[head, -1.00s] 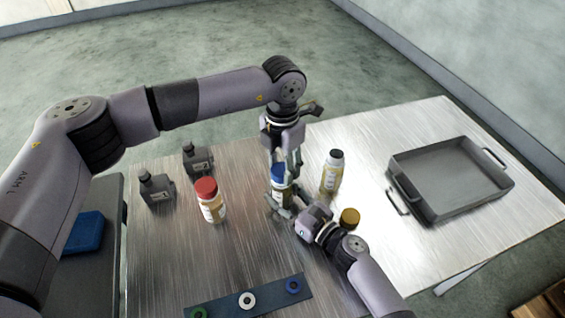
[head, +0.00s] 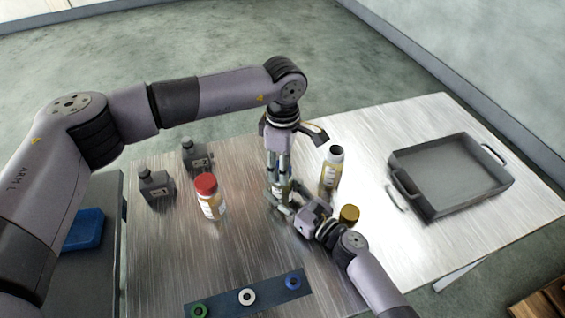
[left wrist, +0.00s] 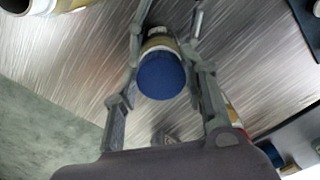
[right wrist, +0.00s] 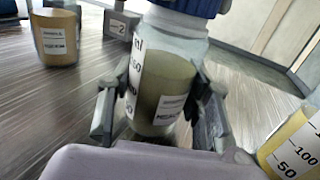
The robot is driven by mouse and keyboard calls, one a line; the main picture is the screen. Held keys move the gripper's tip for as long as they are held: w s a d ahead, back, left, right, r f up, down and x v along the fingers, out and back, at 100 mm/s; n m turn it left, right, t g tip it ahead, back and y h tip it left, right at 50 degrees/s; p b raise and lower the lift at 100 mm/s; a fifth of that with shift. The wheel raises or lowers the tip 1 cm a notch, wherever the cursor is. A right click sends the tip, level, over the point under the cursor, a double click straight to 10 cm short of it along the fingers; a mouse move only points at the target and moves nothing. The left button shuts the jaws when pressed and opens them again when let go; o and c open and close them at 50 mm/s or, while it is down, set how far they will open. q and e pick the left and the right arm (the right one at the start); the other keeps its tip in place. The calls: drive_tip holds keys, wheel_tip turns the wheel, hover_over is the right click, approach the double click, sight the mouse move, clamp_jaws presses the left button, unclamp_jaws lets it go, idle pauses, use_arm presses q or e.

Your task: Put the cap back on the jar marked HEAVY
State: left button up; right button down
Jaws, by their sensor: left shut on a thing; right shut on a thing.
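A clear jar (right wrist: 165,95) of yellowish oil stands upright in my right gripper (head: 290,209), which is shut on its body. Its label is too blurred to read surely. A blue cap (left wrist: 162,77) is at the jar's mouth, and its lower edge shows in the right wrist view (right wrist: 192,5). My left gripper (head: 278,184) points straight down and is shut on this cap. I cannot tell whether the cap is fully seated. In the head view my left fingers hide most of the cap.
An open-topped jar (head: 331,172) stands to the right, with a gold cap (head: 349,214) in front. A red-capped jar (head: 210,198) and two dark bottles (head: 156,190) (head: 196,157) stand left. A grey tray (head: 448,200) is at far right. A dark strip (head: 268,294) with rings lies in front.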

use_arm(q)
drive_tip(key=m, duration=0.6)
drive_tip(key=shift+s, duration=0.1)
drive_tip(key=m, duration=0.4)
drive_tip(key=shift+a, duration=0.1)
drive_tip(key=m, duration=0.3)
drive_tip(key=shift+a+m, duration=0.1)
drive_tip(key=shift+m, duration=0.3)
drive_tip(key=m, duration=0.5)
drive_tip(key=shift+a+m, duration=0.1)
drive_tip(key=shift+m, duration=0.3)
drive_tip(key=m, duration=0.6)
drive_tip(key=shift+a+m, duration=0.1)
drive_tip(key=shift+m, duration=0.2)
drive_tip(key=o, duration=0.7)
